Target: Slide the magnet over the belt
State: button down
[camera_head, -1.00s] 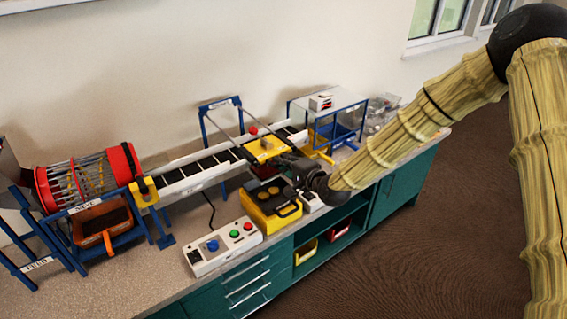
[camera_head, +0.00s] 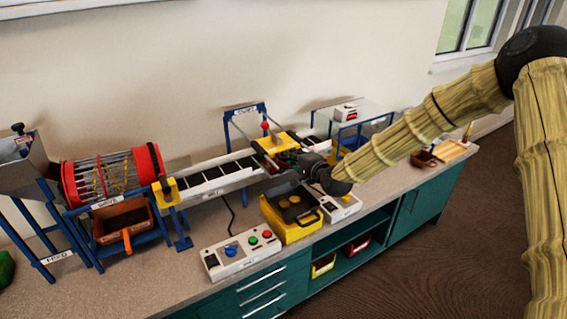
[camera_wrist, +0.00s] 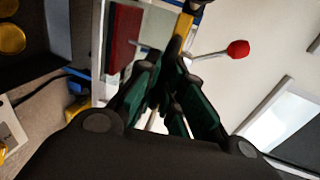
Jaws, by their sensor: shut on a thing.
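The magnet carriage (camera_head: 287,140), a yellow plate with red below it, sits on rails across the dark belt (camera_head: 213,173). My gripper (camera_head: 297,163) is at its front side. In the wrist view, my gripper's green fingers (camera_wrist: 168,75) are closed together around a narrow yellow bar (camera_wrist: 183,28) that seems to be the carriage's handle. The exact contact is partly hidden by the fingers. A red block (camera_wrist: 122,45), likely the magnet's underside, shows beside them. A red knob (camera_wrist: 238,48) on a rod stands to the right.
A blue frame (camera_head: 229,128) stands behind the carriage. In front are a yellow case (camera_head: 291,232) and a control box (camera_head: 240,256) with coloured buttons. A red-ended drum (camera_head: 110,176) stands left, a clear-topped stand (camera_head: 345,113) right.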

jog(key=c, duration=1.5)
grip_release()
jog(key=v, duration=1.2)
